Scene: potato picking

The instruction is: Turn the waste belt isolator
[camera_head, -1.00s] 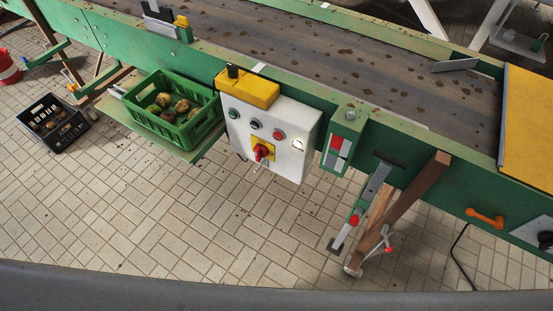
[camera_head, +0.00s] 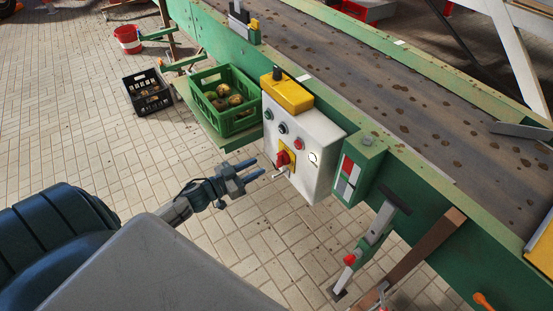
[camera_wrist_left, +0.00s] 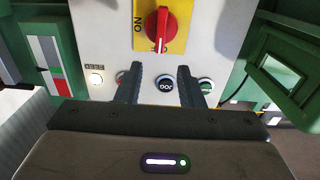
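The isolator is a red rotary knob (camera_head: 283,158) on a yellow plate (camera_head: 291,153), low on the front of a white control box (camera_head: 318,155). In the left wrist view the red knob (camera_wrist_left: 160,28) stands beyond the fingers, with its handle along the picture's vertical and "ON" on the plate's left side. My left gripper (camera_head: 262,170) is open and empty, a little left of the knob in the head view and apart from it. Its two fingers also show in the left wrist view (camera_wrist_left: 162,82), spread apart. My right gripper is not in view.
Push buttons (camera_head: 282,128) sit above the isolator, and a yellow housing (camera_head: 287,95) tops the box. A green crate of potatoes (camera_head: 227,122) stands left of it. A lever with a red knob (camera_head: 349,260) hangs at the lower right. The tiled floor before the box is clear.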

